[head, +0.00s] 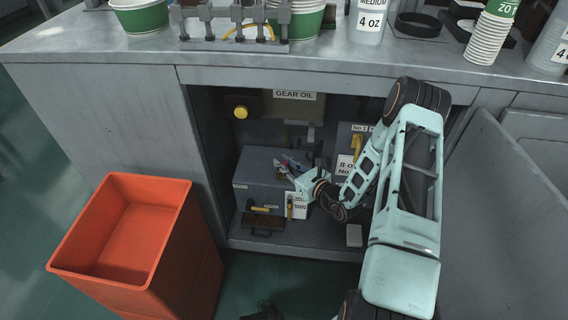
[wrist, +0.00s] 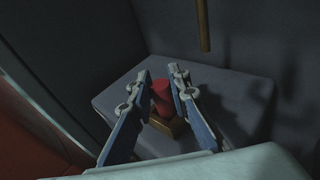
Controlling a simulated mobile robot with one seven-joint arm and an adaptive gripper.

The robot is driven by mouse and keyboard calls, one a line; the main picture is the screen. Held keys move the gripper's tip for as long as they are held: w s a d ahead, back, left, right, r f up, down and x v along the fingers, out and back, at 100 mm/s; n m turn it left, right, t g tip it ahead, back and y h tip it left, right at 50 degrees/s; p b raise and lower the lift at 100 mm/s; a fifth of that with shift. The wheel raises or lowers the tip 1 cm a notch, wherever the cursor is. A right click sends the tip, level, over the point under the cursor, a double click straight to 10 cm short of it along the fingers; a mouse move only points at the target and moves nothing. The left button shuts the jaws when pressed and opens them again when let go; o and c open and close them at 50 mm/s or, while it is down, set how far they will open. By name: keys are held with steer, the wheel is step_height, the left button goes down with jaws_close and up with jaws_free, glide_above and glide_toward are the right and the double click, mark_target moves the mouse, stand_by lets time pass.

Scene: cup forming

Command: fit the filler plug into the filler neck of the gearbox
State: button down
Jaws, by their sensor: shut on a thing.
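The gearbox (head: 262,165) is a grey box inside the open cabinet under the counter. In the wrist view its flat top (wrist: 222,88) fills the middle. My gripper (head: 283,168) is low over the gearbox top. In the wrist view my gripper (wrist: 160,76) is shut on the red filler plug (wrist: 161,92), with one finger on each side. A brass-coloured filler neck (wrist: 172,126) shows just below the plug, between the fingers. I cannot tell whether the plug sits in the neck or just above it. The fingers hide part of both.
A yellow knob (head: 240,113) and a "GEAR OIL" label (head: 295,95) are on the cabinet's back. A brass-coloured rod (wrist: 203,25) hangs above the gearbox in the wrist view. An orange bin (head: 190,235) stands at the left. The counter edge (head: 330,78) runs above the opening.

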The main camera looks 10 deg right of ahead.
steer(key=c, duration=1.8)
jaws_free()
steer(key=shift+r+p, duration=0.25)
steer(key=shift+p, duration=0.05)
steer(key=p+v, duration=0.2)
steer(key=v, duration=1)
steer(key=shift+f, duration=0.1)
